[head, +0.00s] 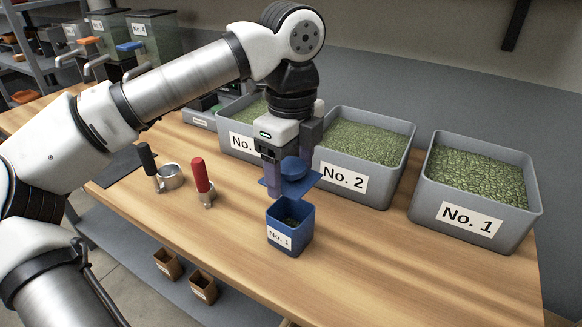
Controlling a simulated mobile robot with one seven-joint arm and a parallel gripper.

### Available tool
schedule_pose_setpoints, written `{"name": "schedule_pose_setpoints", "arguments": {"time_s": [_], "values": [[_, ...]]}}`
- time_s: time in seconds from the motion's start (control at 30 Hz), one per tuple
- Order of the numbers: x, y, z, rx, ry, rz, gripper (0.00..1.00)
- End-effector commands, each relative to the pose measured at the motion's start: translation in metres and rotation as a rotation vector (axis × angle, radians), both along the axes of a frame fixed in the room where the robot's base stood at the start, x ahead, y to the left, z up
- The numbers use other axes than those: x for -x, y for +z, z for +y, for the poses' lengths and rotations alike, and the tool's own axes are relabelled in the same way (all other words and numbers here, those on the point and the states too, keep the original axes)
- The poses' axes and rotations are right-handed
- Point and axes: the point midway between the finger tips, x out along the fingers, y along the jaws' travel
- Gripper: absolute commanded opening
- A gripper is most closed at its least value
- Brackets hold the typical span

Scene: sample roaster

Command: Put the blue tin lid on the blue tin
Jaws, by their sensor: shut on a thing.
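The lid is a flat blue square with a round blue knob between the fingers. It is held above the tin, apart from it, and roughly level. The fingers and knob hide part of the lid.
Grey bins of green beans, No. 2 (343,183) and No. 1 (469,217), stand behind and to the right. A black-handled portafilter (170,177) and a red-handled tool (201,178) are at left. Two small brown boxes (203,288) sit below the tabletop. The table's right front is clear.

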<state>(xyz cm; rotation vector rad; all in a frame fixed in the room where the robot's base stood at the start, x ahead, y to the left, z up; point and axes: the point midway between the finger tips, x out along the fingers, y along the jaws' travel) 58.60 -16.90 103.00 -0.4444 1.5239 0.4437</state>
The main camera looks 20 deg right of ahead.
Motion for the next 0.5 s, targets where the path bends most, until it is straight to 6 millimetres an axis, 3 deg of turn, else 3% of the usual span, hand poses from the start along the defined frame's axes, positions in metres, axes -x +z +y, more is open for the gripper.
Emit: {"name": "schedule_pose_setpoints", "arguments": {"time_s": [0.5], "values": [[0.000, -0.048, 0.000, -0.001, -0.001, 0.001, 0.48]]}}
